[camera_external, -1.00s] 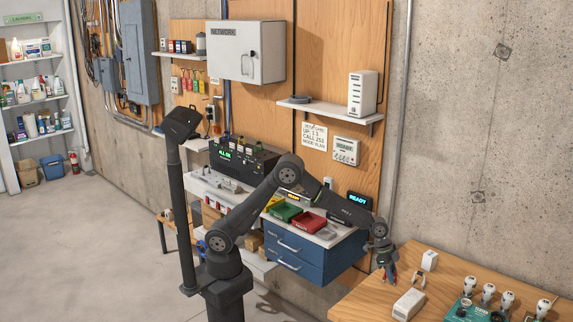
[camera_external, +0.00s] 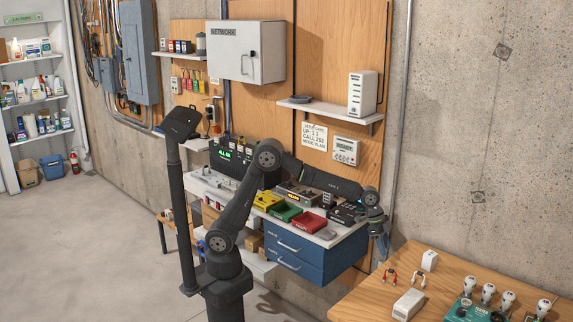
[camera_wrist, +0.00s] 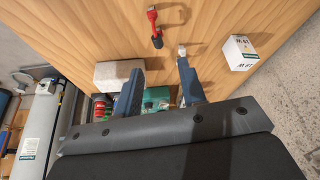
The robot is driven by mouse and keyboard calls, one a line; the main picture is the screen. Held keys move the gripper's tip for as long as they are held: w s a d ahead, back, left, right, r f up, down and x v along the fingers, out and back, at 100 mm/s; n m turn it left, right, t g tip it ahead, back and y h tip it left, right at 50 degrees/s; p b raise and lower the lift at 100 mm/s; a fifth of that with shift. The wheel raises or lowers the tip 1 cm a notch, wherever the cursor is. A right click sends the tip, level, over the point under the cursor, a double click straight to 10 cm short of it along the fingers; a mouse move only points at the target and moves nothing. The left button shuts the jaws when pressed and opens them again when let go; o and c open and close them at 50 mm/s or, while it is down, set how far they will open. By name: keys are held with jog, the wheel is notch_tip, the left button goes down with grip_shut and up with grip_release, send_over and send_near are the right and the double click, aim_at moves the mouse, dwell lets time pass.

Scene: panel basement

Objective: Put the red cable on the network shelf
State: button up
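The red cable (camera_external: 389,275) lies on the wooden table near its left edge. It also shows at the top of the wrist view (camera_wrist: 153,18), with a dark end. My gripper (camera_external: 382,252) is above the table's left side, raised clear of the cable. In the wrist view its two blue fingers (camera_wrist: 160,68) are apart with nothing between them. The wall shelf (camera_external: 330,110) at the upper right carries a white router-like device (camera_external: 362,92) and a small dark disc (camera_external: 301,99). The cabinet marked NETWORK (camera_external: 247,52) is shut, to the left of that shelf.
A blue drawer unit (camera_external: 305,258) with trays is left of my gripper. Space before the wall shelf looks clear.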

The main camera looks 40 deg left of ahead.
jog(key=shift+o, duration=0.5)
jog(key=v, duration=0.4)
jog(key=shift+a+r, duration=0.2)
jog(key=shift+r, duration=0.15)
jog(key=w+a+f+n+t+h, duration=0.1)
jog(key=w+a+f+n+t, duration=0.1)
jog(key=w+f+t, duration=0.35)
jog(key=m+g+h, duration=0.2)
jog(key=g+h, duration=0.2)
jog(key=h, duration=0.5)
send_near(389, 270)
jog(key=w+f, duration=0.1)
jog(key=x, duration=0.7)
jog(key=shift+f, duration=0.1)
jog(key=x, duration=0.5)
jog(key=shift+d, duration=0.2)
